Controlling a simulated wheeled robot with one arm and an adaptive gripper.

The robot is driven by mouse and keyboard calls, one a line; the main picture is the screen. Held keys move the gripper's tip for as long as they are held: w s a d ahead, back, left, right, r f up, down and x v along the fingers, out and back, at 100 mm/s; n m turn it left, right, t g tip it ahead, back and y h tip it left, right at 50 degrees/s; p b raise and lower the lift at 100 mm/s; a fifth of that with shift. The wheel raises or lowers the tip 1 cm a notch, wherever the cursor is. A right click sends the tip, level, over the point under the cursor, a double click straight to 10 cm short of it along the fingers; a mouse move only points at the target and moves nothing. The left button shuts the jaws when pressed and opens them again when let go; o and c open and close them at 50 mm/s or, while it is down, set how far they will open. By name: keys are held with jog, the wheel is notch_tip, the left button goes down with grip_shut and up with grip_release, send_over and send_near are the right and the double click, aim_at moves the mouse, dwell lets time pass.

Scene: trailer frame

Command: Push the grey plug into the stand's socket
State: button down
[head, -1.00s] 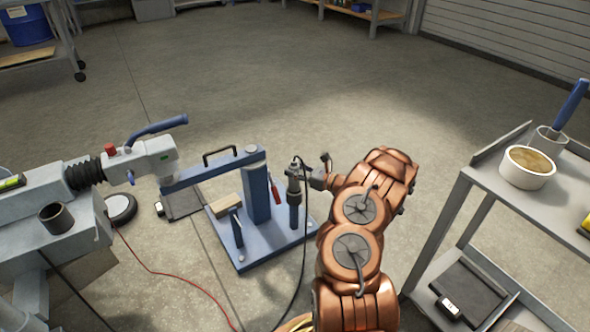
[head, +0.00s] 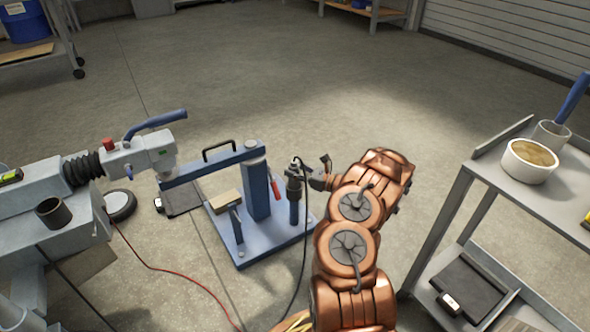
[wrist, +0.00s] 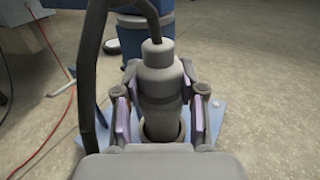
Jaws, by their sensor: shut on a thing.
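The grey plug (wrist: 160,85) stands upright between the fingers in the wrist view, its dark cable leaving the top. My gripper (wrist: 158,112) is shut on the plug from both sides. A dark round ring, which looks like the socket (wrist: 161,128), shows just below the plug in the wrist view. The fingers hide part of it, and I cannot tell how deep the plug sits.
The stand's tall blue column (head: 257,190) and top arm (head: 210,166) are left of my gripper. A red-handled tool (head: 274,188) is by the column. The plug's cable hangs to the floor. A grey cart (head: 490,182) stands at right; open floor lies behind.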

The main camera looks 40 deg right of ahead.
jog(key=shift+f+b, duration=0.65)
jog(key=shift+f, duration=0.5)
jog(key=c, duration=0.6)
grip_release()
jog(key=v, duration=0.7)
jog(key=shift+s, duration=0.25)
